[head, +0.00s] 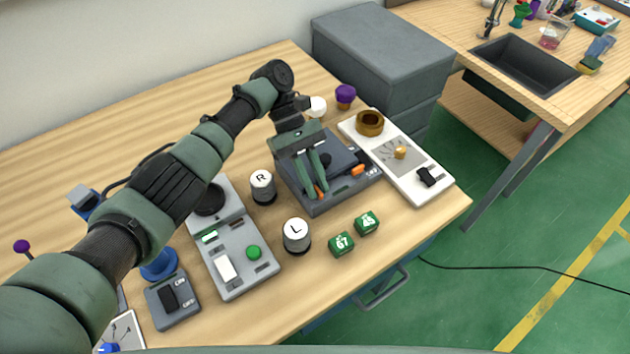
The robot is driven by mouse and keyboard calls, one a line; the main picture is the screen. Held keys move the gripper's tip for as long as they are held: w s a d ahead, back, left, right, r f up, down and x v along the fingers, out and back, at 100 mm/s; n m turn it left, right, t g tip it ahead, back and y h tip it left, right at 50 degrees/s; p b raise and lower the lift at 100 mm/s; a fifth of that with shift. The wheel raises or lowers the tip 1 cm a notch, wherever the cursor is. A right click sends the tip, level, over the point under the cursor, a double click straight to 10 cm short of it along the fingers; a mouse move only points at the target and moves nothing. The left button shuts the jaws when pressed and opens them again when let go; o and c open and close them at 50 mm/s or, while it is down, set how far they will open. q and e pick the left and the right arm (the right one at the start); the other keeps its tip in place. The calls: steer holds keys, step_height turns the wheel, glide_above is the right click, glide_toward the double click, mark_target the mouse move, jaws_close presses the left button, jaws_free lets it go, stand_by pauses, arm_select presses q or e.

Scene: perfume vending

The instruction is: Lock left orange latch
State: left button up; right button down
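A dark grey device (345,190) on the table carries two orange latches on its front part. The left orange latch (319,192) shows only partly, at my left fingertips. The right orange latch (358,170) is in plain view. My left gripper (317,194) reaches down over the device from behind. Its two green fingers are apart, with a narrow gap between them, and the tips are on either side of or just beside the left latch. I cannot tell whether they touch it. The fingers hide part of the device's top. My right gripper is not in view.
A white board with a brown ring (370,122) lies right of the device. Round knobs marked R (262,186) and L (296,235) stand left and in front. Two green cubes (341,243) (367,222) sit near the front edge. A grey panel (238,262) is further left.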

arm_select(q)
steer(key=b+v, duration=0.1)
steer(key=v, duration=0.5)
steer(key=shift+d, duration=0.1)
steer(key=shift+v, duration=1)
steer(key=shift+s+f, duration=0.1)
steer(key=shift+s, duration=0.05)
